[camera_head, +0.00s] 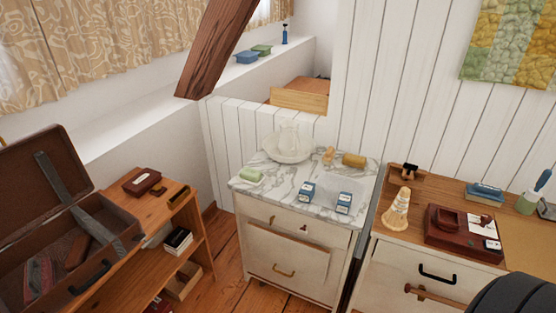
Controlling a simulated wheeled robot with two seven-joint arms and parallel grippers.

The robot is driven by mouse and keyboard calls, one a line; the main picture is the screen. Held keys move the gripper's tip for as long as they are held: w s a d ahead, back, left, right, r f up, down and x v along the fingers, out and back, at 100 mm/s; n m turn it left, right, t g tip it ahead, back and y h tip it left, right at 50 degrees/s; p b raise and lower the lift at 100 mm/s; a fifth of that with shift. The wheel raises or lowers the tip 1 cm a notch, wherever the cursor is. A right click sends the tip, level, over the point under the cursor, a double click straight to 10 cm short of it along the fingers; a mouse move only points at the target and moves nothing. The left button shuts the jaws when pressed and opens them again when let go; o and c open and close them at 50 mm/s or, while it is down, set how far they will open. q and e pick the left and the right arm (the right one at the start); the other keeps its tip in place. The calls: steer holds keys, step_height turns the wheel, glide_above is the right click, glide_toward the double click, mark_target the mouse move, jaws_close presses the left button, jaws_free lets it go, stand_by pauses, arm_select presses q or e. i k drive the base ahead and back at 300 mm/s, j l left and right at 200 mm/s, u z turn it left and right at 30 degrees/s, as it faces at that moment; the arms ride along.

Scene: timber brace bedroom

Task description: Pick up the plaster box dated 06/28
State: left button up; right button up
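Two small blue and white boxes stand on the marble top (262,186) of a white washstand. The left box (307,191) is near the middle of the top, and the right box (344,203) is closer to the front right. They stand apart from each other. Both look like plaster boxes, but their printing is too small to read, so I cannot tell which is dated 06/28. Neither of my grippers is in view. A dark rounded shape at the bottom right corner appears to be part of my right arm.
A white bowl with a jug (287,145), a green bar (251,175) and a yellow-brown roll (354,160) share the marble top. An open brown case (112,227) sits left; a cabinet with a red-brown tray (450,238) stands right. A timber brace (217,45) slants overhead.

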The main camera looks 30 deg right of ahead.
mark_target(343, 202)
steer(key=z, duration=1.25)
